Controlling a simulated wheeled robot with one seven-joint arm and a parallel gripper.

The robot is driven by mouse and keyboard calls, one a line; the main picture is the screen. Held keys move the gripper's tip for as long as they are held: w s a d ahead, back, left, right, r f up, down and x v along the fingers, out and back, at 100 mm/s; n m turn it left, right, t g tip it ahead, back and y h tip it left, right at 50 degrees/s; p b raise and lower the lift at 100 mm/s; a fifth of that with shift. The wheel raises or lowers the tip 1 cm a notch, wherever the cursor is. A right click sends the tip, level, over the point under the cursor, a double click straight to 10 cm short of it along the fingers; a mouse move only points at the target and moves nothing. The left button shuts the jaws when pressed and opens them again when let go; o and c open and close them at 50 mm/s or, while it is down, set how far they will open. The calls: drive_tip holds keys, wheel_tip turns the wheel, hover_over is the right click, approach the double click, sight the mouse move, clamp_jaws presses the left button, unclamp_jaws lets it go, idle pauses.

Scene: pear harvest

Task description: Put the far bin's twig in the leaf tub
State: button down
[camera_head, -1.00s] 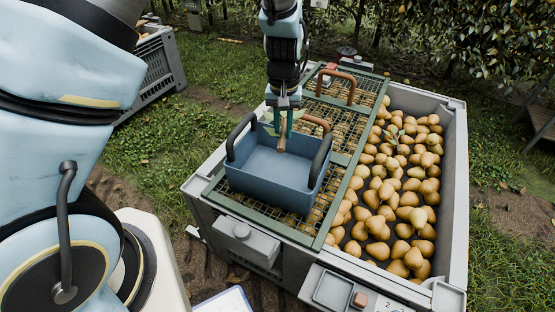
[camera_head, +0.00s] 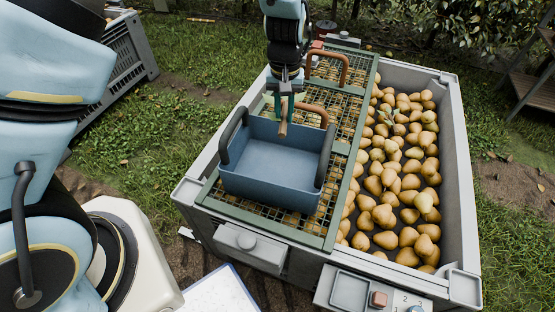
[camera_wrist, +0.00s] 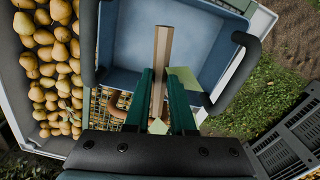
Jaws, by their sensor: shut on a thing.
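My gripper (camera_head: 284,103) is shut on a brown twig (camera_head: 283,128), which hangs down from between the green fingers. The twig also shows in the wrist view (camera_wrist: 162,55), reaching out over the inside of a blue tub. This blue tub (camera_head: 262,187), which I take for the leaf tub, has two dark handles and looks empty. It sits on the mesh cover at the near left of the bin. My gripper is above the tub's far edge. A pale green leaf-like piece (camera_wrist: 184,78) shows beside the fingers; I cannot tell whether it is attached to the twig.
The grey bin (camera_head: 463,180) holds many pears (camera_head: 400,170) on its right side. A green-framed mesh cover (camera_head: 342,150) with brown handles lies over its left side. Another grey crate (camera_head: 118,62) stands at the back left on the grass. Wooden steps (camera_head: 533,90) stand at the right.

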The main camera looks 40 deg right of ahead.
wheel_tip(320, 180, down, 4)
drive_tip(key=b, duration=0.2)
drive_tip(key=shift+f+b, duration=0.2)
drive_tip(key=shift+b, duration=0.2)
drive_tip(key=c, duration=0.7)
unclamp_jaws()
drive_tip(key=shift+r, duration=0.1)
wheel_tip(320, 180, up, 11)
drive_tip(key=shift+f+b, duration=0.15)
drive_tip(key=shift+b, duration=1.1)
